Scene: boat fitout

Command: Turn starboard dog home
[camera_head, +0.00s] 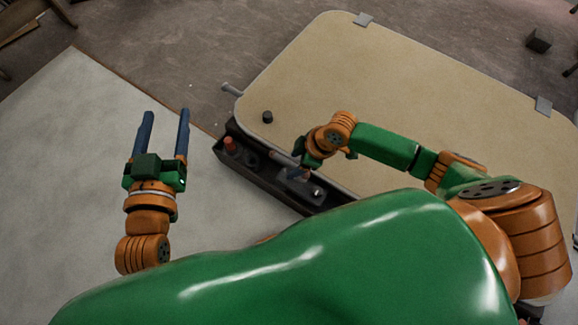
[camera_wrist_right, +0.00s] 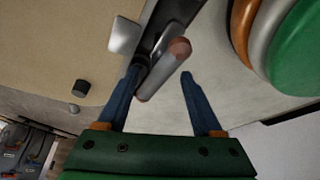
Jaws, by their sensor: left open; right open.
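A grey lever with a rounded brownish end (camera_wrist_right: 162,70), apparently the starboard dog, lies between the blue fingers of my right gripper (camera_wrist_right: 160,92) in the right wrist view. It is nearer the left finger; I cannot tell whether they touch. My right gripper is open. In the head view it (camera_head: 292,168) is at the near edge of the beige hatch panel (camera_head: 400,100), partly hidden by its own wrist. My left gripper (camera_head: 165,118) is open and empty over the pale surface at the left.
A dark tray (camera_head: 235,150) with a red-topped item (camera_head: 230,144) lies along the panel's near edge. A grey rod (camera_head: 232,90) sticks out at the panel's left corner. A black knob (camera_head: 267,117) stands on the panel. The pale surface (camera_head: 70,150) at left is clear.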

